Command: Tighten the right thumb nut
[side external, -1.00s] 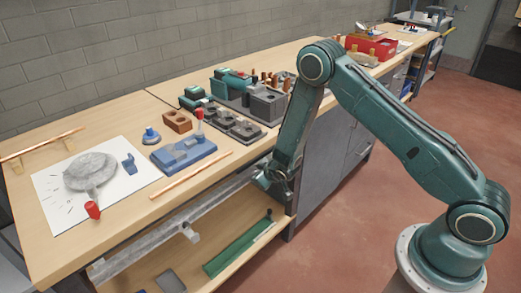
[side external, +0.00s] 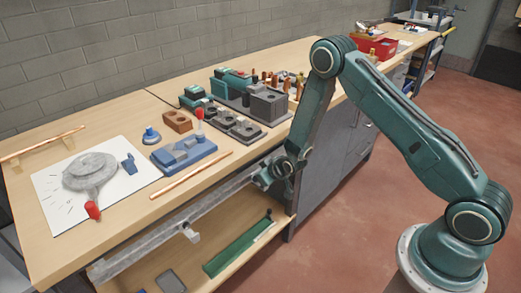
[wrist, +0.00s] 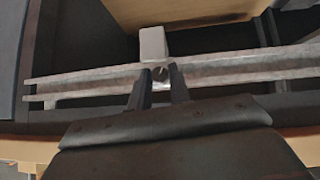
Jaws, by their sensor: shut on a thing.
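A grey metal rail (side external: 215,206) runs along the front of the bench, below the worktop. It also crosses the wrist view (wrist: 85,84) from left to right. My gripper (side external: 263,181) is at the rail's right part in the side view. In the wrist view my gripper (wrist: 160,82) has its two dark fingers close together around a small round metal piece, the right thumb nut (wrist: 160,74), in front of the rail. A pale block (wrist: 153,43) stands just behind it. The fingers hide the nut's sides. A small bracket (side external: 189,233) sits on the rail further left.
A green tray (side external: 238,248) lies on the shelf below.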

